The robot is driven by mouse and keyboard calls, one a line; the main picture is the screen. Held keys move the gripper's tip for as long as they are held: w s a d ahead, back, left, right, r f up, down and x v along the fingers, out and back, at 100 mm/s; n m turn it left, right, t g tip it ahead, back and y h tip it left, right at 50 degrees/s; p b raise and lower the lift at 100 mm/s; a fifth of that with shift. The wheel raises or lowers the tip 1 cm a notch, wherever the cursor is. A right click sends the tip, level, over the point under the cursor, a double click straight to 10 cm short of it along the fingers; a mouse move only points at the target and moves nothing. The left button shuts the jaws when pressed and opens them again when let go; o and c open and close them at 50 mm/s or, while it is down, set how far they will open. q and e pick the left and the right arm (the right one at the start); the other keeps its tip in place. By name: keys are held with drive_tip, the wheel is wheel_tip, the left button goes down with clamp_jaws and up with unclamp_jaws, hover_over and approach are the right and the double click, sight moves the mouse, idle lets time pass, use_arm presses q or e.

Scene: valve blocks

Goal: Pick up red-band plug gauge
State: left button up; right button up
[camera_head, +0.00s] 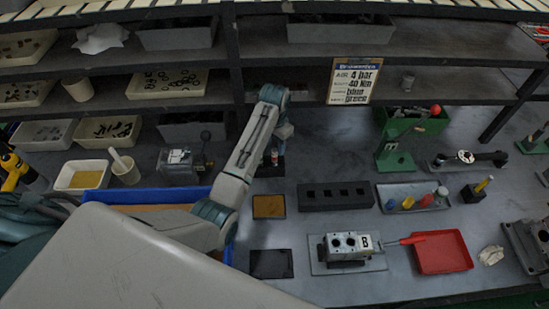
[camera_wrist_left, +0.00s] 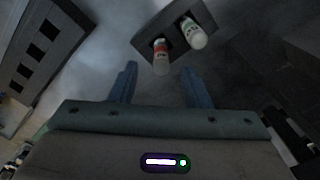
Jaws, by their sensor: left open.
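The red-band plug gauge (camera_wrist_left: 161,56) is a pale cylinder with an orange-red band, standing in a dark block (camera_wrist_left: 174,12) in the left wrist view. A second pale cylinder with green marking (camera_wrist_left: 194,33) stands beside it in the same block. My left gripper (camera_wrist_left: 160,86) is open, its two blue fingers apart and empty. The red-band gauge lies just ahead of the gap between them. In the head view the gauge (camera_head: 274,157) shows small below my left arm's wrist, and the fingers are largely hidden there. My right gripper is not in view.
A black block with square holes (camera_head: 336,196) stands right of the gauge block, with a small brown tray (camera_head: 269,206) in front. A grey tray of coloured pieces (camera_head: 413,197) is further right. The shelf (camera_head: 330,84) runs close behind my left wrist.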

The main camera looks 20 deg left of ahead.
sight(275, 149)
use_arm(q)
drive_tip(key=shift+f+p, duration=0.5)
wheel_tip(275, 149, down, 3)
drive_tip(key=shift+w+f+p, duration=0.15)
drive_tip(key=shift+f+p, duration=0.05)
drive_tip(key=shift+p, duration=0.6)
drive_tip(key=shift+f, duration=0.6)
clamp_jaws()
